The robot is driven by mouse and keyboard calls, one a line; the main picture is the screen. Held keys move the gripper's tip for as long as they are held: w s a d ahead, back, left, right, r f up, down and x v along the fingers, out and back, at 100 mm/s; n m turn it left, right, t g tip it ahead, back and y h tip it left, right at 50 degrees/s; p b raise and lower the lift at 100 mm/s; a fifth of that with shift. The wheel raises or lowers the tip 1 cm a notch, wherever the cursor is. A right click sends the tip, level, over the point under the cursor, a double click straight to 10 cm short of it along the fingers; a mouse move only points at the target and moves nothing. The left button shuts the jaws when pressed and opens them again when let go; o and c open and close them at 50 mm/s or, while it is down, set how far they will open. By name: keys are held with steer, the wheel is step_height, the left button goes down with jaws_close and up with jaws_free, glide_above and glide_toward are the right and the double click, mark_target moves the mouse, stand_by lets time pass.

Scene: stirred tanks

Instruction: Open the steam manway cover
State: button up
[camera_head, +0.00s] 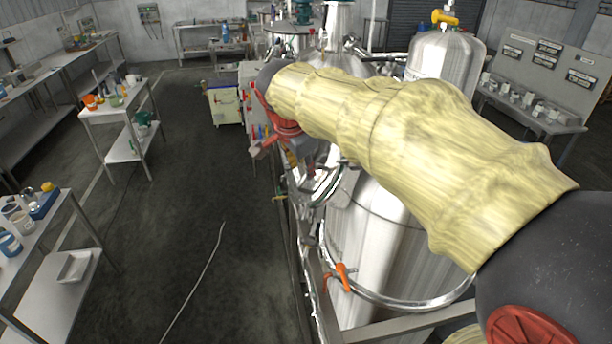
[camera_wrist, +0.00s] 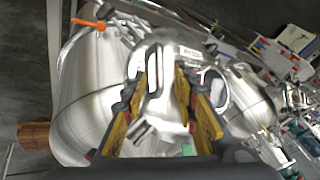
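In the wrist view, a shiny domed metal manway cover (camera_wrist: 165,52) sits on the steel tanks, with a small label plate (camera_wrist: 190,53) whose text is too small to read. A bright upright metal piece, perhaps its handle, shows between the fingertips. My gripper (camera_wrist: 161,80) has its two yellow-padded fingers spread apart on either side of that piece; contact is not clear. In the head view, my gripper (camera_head: 300,152) is beside the tank, partly hidden by my yellow-sleeved arm. The cover is mostly hidden there; only shiny curved edges show near the gripper.
A steel tank (camera_head: 375,240) with an orange handle (camera_head: 342,277) stands below my arm. Another tank (camera_head: 445,58) stands behind. Benches (camera_head: 115,108) line the left, a cream cabinet (camera_head: 225,104) stands beyond, and the dark floor (camera_head: 190,215) between is mostly clear.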

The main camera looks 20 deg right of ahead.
steer(key=x, duration=0.6)
steer(key=shift+w+d+f+p, duration=0.1)
steer(key=shift+d+f+p, duration=0.05)
steer(key=shift+f+p, duration=0.2)
steer(key=shift+c, duration=0.9)
jaws_close()
